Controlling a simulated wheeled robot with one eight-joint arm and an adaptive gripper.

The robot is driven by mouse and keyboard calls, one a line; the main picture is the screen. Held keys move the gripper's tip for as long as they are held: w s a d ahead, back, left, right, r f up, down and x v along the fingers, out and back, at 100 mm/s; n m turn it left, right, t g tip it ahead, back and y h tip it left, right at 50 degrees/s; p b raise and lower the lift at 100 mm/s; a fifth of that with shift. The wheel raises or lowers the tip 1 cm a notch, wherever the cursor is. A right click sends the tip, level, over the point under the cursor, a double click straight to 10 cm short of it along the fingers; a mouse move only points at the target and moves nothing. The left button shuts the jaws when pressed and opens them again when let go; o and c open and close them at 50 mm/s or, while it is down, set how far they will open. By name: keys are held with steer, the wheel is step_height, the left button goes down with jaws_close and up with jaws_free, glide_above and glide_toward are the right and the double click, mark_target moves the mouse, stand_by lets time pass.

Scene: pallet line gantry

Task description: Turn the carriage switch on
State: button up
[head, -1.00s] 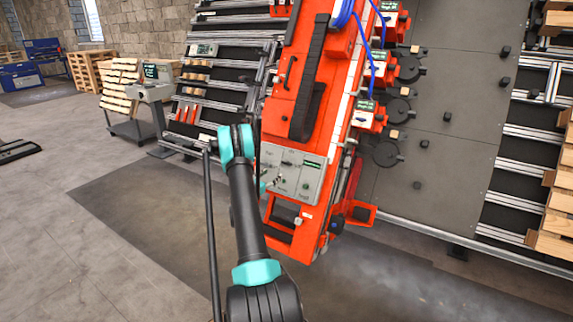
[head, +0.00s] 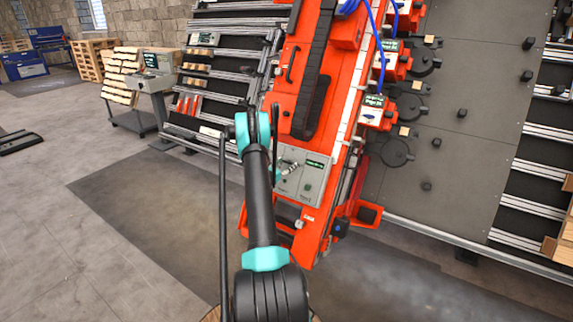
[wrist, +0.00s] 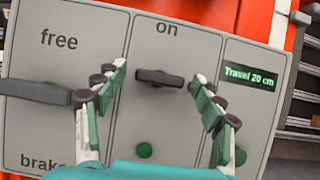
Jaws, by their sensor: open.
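The carriage switch (wrist: 160,78) is a dark bar handle in the middle section of a grey control panel (wrist: 180,45), below the label "on". Its handle lies nearly level, left to right, in the wrist view. My gripper (wrist: 158,76) is open, with one finger at each end of the handle. The right fingertip is very close to the handle's end; I cannot tell whether it touches. Any label at the bottom of this section is hidden by my gripper. In the head view, my gripper (head: 288,168) is small and partly hidden at the panel (head: 312,190) on the orange carriage (head: 290,105).
Left of the switch is a dark lever (wrist: 35,92) between "free" and "brake". A display (wrist: 250,76) reads "Travel 20 cm". Green round spots sit below the switch (wrist: 144,150) and display (wrist: 239,157). Blue hoses (head: 380,55) hang at the carriage's right.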

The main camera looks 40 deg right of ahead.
steer(key=c, duration=1.2)
steer(key=shift+o, duration=0.2)
steer(key=shift+m, duration=0.3)
steer(key=m+g, duration=0.1)
steer(key=m, duration=0.2)
steer(key=m+g, duration=0.2)
steer(key=shift+w+a+m+h, duration=0.1)
steer(key=shift+w+m+h, duration=0.1)
steer(key=shift+m+h, duration=0.15)
steer(key=m+g, duration=0.1)
steer(key=m, duration=0.1)
steer(key=m+g+y, duration=0.1)
steer(key=m+g, duration=0.1)
steer(key=m, duration=0.1)
steer(key=shift+r+m, duration=0.1)
steer(key=shift+m, duration=0.25)
steer(key=m+g, duration=0.1)
steer(key=m, duration=0.1)
steer(key=m+g+y, duration=0.1)
steer(key=m, duration=0.2)
steer(key=shift+w+r+y, duration=0.1)
steer(key=shift+y, duration=0.15)
steer(key=shift+m+g+y, duration=0.4)
steer(key=shift+m+y, duration=0.5)
steer(key=shift+m, duration=1.2)
steer(key=o, duration=1.2)
steer(key=shift+c, duration=0.2)
